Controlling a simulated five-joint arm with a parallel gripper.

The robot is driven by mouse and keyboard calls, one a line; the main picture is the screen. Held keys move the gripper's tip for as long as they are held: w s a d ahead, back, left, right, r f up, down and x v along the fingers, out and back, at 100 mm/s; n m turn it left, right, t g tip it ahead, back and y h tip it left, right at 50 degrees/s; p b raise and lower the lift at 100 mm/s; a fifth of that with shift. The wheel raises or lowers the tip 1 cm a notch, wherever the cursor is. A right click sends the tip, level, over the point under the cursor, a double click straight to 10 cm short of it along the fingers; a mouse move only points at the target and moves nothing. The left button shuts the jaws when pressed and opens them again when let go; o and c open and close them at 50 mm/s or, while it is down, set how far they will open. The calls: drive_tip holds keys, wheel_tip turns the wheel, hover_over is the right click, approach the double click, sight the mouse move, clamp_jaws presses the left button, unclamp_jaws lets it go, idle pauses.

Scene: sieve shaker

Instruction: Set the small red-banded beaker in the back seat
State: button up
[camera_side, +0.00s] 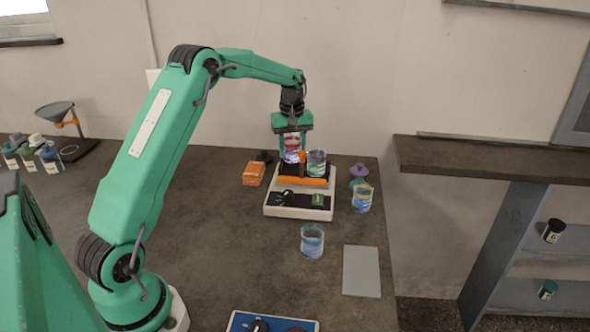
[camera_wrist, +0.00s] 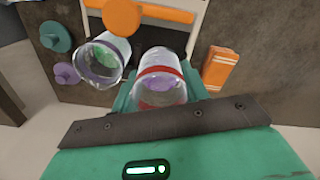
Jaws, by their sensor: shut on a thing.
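The small red-banded beaker (camera_side: 292,145) is between the fingers of my gripper (camera_side: 292,154), over the back of the white shaker (camera_side: 300,204). In the wrist view the red-banded beaker (camera_wrist: 160,82) is close up, with purple contents and the teal fingers beside it. My gripper is shut on it. Its base is hidden, so I cannot tell whether it rests in the back seat or hangs just above. Another beaker (camera_side: 316,162) stands on the shaker to its right; it also shows in the wrist view (camera_wrist: 101,60). The orange clamp bar (camera_side: 302,181) crosses in front.
A yellow-marked beaker (camera_side: 362,199) and a purple item (camera_side: 358,170) stand right of the shaker. A blue-tinted beaker (camera_side: 312,242) and a grey pad (camera_side: 361,271) are in front. Orange packets (camera_side: 253,174) lie left. The table's middle left is clear.

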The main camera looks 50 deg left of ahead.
sight(292, 158)
drive_tip(key=shift+f, duration=1.95)
drive_tip(key=shift+f, duration=0.15)
drive_tip(key=o, duration=0.7)
drive_tip(key=shift+o, duration=0.2)
wheel_tip(292, 158, up, 12)
drive_tip(key=shift+r, duration=0.2)
